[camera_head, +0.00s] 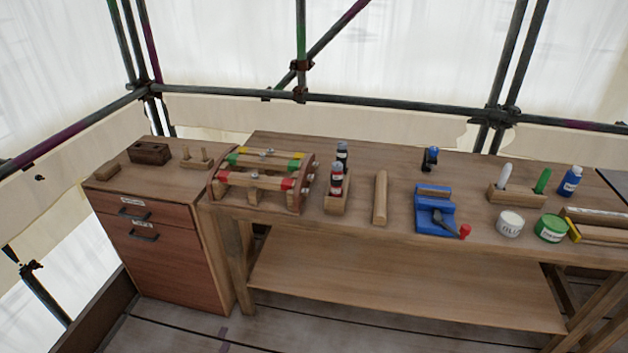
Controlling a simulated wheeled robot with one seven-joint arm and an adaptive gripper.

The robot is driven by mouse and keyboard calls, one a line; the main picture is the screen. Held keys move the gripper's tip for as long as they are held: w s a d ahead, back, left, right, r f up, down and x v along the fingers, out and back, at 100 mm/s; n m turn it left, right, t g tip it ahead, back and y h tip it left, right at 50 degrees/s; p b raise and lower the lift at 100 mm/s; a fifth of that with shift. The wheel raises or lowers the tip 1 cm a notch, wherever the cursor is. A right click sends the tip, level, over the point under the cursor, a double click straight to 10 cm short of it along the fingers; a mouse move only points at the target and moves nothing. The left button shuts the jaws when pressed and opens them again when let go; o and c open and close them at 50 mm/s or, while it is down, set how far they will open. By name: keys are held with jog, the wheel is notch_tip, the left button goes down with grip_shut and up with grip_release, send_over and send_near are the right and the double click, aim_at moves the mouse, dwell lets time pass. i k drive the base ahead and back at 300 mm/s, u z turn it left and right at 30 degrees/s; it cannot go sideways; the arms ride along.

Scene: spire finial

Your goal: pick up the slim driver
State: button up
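I cannot tell for sure which thing is the slim driver. A wooden block (512,197) on the right of the workbench holds an upright white piece (504,175) and an upright green piece (542,181), which may be tool handles. A curved-sided wooden rack (305,184) on the left of the bench carries bars with red, green and yellow ends; small metallic parts on them are too small to name. My gripper is not in view.
The workbench (400,170) also bears a blue vise (435,212), dark bottles (336,178), a wooden bar (380,197), a glue tub (510,223), a green tub (551,228) and a blue bottle (570,181). A drawer cabinet (165,255) adjoins left. The lower shelf (400,290) is bare.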

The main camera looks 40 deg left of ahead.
aim_at(336, 178)
jog(key=u, duration=1.8)
jog(key=i, duration=0.45)
jog(key=z, duration=0.15)
